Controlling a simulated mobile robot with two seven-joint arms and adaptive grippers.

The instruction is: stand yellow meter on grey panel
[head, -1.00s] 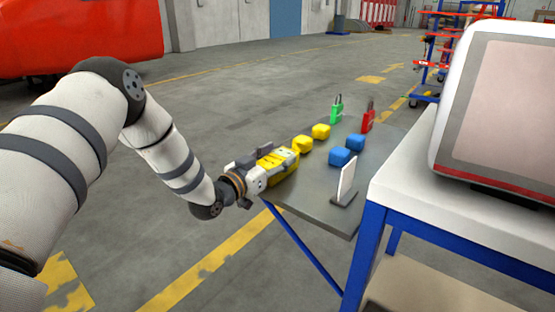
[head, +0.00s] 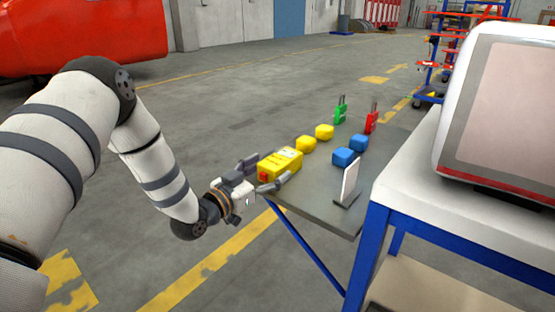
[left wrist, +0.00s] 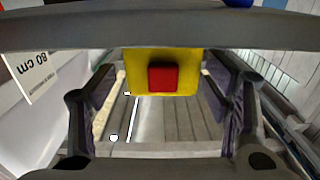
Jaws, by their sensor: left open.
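My left gripper (left wrist: 162,105) is open, with one finger to each side of the meter's near end and clear space inside the jaws. The meter's underside is hidden. My right gripper is not in view.
Yellow blocks (head: 306,144) and blue blocks (head: 343,157) sit farther along the panel. A green padlock (head: 340,115) and a red padlock (head: 371,122) stand behind them. A white upright card (head: 349,182) stands near the front edge. A white-topped table (head: 430,190) adjoins at right.

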